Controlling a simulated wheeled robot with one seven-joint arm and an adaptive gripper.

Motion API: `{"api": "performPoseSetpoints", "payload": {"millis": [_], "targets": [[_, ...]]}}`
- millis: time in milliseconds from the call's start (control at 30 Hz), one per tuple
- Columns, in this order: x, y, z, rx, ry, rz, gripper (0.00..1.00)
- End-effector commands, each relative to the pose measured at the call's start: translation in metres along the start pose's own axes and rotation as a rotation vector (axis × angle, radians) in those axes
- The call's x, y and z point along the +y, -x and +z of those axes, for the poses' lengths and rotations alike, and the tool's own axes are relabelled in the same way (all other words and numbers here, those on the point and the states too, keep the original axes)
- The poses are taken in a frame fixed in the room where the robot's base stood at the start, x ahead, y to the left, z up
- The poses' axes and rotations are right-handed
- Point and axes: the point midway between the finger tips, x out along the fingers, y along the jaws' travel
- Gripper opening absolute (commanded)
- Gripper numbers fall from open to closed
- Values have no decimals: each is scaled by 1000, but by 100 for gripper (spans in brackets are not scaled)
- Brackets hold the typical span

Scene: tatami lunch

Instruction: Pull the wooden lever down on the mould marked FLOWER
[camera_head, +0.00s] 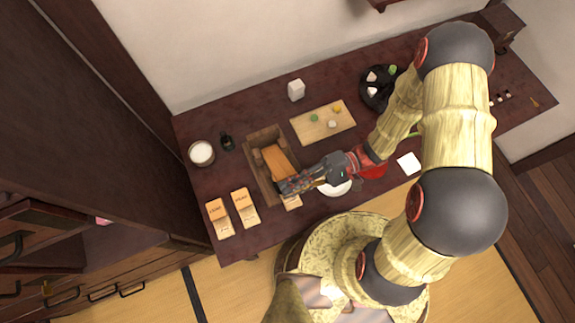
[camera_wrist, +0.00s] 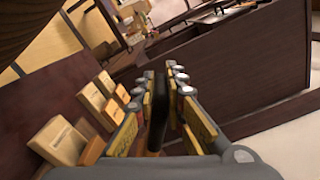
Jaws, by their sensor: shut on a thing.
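Two small wooden moulds with orange, lettered tops stand at the table's front left in the head view, the left one (camera_head: 218,218) and the right one (camera_head: 243,207). A third pale wooden block (camera_head: 292,202) shows partly behind my gripper. The lettering is too small to read, so I cannot tell which is FLOWER. My gripper (camera_head: 288,187) is low over the front of the table. The wrist view shows a dark, flat bar (camera_wrist: 157,112) between my fingers (camera_wrist: 164,88), and they are shut on it. Whether it is a lever is unclear. Pale blocks (camera_wrist: 58,141) stand left of the fingers.
A wooden box (camera_head: 252,165) with an orange board (camera_head: 278,160) inside lies beside my gripper. A cutting board (camera_head: 340,126) lies behind. A white-filled bowl (camera_head: 201,153) stands left.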

Motion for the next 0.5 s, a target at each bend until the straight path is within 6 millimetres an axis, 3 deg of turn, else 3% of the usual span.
{"api": "performPoseSetpoints", "payload": {"millis": [33,200,500], "targets": [[15,1,-2,4,39,-1,0],[50,1,0,4,190,0,0],[93,1,-4,2,371,0,0]]}}
